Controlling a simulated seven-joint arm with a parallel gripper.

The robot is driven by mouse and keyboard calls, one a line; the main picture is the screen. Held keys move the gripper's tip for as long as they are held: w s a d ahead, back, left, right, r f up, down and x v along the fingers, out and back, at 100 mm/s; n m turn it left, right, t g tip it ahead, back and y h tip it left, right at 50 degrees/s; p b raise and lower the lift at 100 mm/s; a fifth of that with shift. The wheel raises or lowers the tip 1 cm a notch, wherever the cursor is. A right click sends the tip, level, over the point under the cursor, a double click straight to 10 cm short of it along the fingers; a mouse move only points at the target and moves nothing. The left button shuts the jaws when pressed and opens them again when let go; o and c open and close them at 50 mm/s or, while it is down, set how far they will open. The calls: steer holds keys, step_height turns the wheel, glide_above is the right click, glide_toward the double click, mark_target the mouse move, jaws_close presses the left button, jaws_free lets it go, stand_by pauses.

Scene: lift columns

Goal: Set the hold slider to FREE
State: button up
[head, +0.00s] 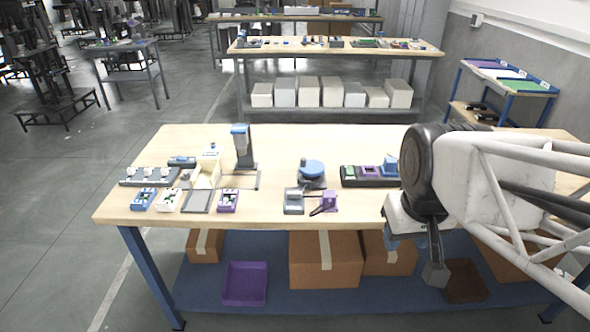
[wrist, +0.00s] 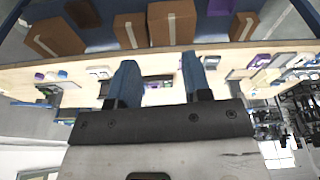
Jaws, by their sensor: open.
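I cannot tell for certain which part is the hold slider; no FREE marking is readable. Small devices stand on the wooden bench (head: 270,217). Among them are a dark strip with white knobs (head: 150,177) at left, blue (head: 143,199), white (head: 168,201) and purple (head: 228,201) modules, and a tall blue-topped column device (head: 243,148). A round blue-topped device (head: 312,168) stands mid-bench, with a grey unit (head: 294,201) and a purple piece (head: 329,200) before it. My gripper (wrist: 160,82) is open and empty, with blue fingertips, near the bench's front right in the head view.
A dark tray with green and purple parts (head: 368,176) sits left of my arm. Cardboard boxes (head: 325,260) and a purple bin (head: 245,284) are on the lower shelf. The front middle of the bench is clear; my arm hides its right part.

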steer(key=w+a+n, duration=0.3)
steer(key=w+n, duration=0.2)
steer(key=w, duration=0.7)
steer(key=n+g, duration=0.2)
steer(key=n, duration=1)
glide_above(294, 192)
steer(key=f, duration=1.5)
steer(key=shift+s+d, duration=0.4)
steer(key=shift+w+a+f, duration=0.35)
steer(key=shift+w+f, duration=0.05)
steer(key=shift+f, duration=0.05)
steer(key=shift+f, duration=0.1)
steer(key=shift+f, duration=3.8)
jaws_close()
